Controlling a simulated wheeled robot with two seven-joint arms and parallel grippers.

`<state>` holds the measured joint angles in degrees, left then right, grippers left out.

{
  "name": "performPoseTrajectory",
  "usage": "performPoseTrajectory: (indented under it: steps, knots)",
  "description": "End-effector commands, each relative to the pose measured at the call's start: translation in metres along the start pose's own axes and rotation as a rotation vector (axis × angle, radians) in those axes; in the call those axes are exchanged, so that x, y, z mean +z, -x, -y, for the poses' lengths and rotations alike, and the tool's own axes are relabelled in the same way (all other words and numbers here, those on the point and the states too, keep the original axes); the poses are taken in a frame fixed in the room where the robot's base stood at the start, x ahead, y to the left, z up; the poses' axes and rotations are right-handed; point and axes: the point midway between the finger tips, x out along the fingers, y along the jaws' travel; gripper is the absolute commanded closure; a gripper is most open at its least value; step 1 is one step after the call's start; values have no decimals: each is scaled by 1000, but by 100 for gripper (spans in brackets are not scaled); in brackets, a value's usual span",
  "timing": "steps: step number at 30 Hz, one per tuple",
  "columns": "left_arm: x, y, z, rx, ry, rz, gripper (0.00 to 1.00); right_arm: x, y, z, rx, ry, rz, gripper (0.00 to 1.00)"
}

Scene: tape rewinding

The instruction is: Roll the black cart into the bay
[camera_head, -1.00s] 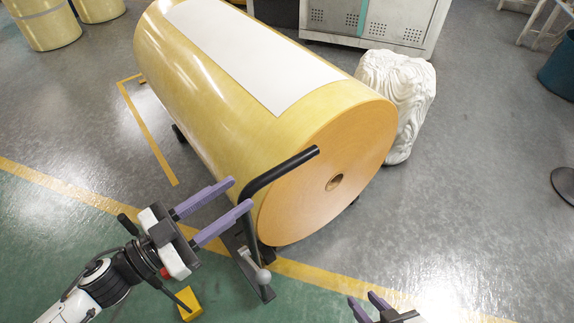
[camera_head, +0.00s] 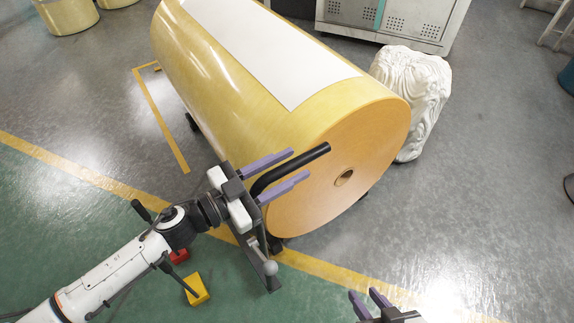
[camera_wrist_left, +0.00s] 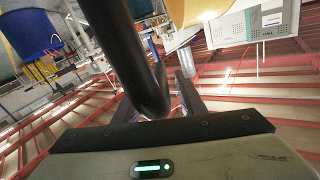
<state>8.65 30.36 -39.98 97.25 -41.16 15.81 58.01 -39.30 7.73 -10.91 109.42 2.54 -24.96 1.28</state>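The black cart (camera_head: 262,264) stands under a large yellow roll. Its bent black handle (camera_head: 318,153) rises at the roll's near end. My left gripper (camera_head: 298,163) is open, with its two purple fingers on either side of the handle bar. In the left wrist view the bar (camera_wrist_left: 138,55) crosses close in front of the gripper; whether the fingers touch it I cannot tell. Yellow floor lines (camera_head: 162,125) mark a corner left of the roll, possibly the bay. My right gripper (camera_head: 366,293) is open and empty at the bottom edge, its fingers apart.
The yellow roll (camera_head: 225,105) hides most of the cart. A white sculpted block (camera_head: 415,90) stands close to the roll's right. A grey cabinet (camera_head: 425,25) is behind. Yellow and red blocks (camera_head: 196,289) lie near my left arm. The floor at right is largely clear.

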Motion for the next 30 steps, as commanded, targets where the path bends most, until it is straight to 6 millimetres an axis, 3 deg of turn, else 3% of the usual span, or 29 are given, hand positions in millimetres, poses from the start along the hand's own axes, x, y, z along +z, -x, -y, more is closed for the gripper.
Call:
performPoseTrajectory:
  steps: [5,12,30]
  knots:
    - [0,0,0,0,0,0,63,0,0,0,0,0,0,69]
    - [0,0,0,-1,0,0,100,0,0,0,1,0,0,69]
    - [0,1,1,-1,-5,0,100,0,0,0,0,1,1,69]
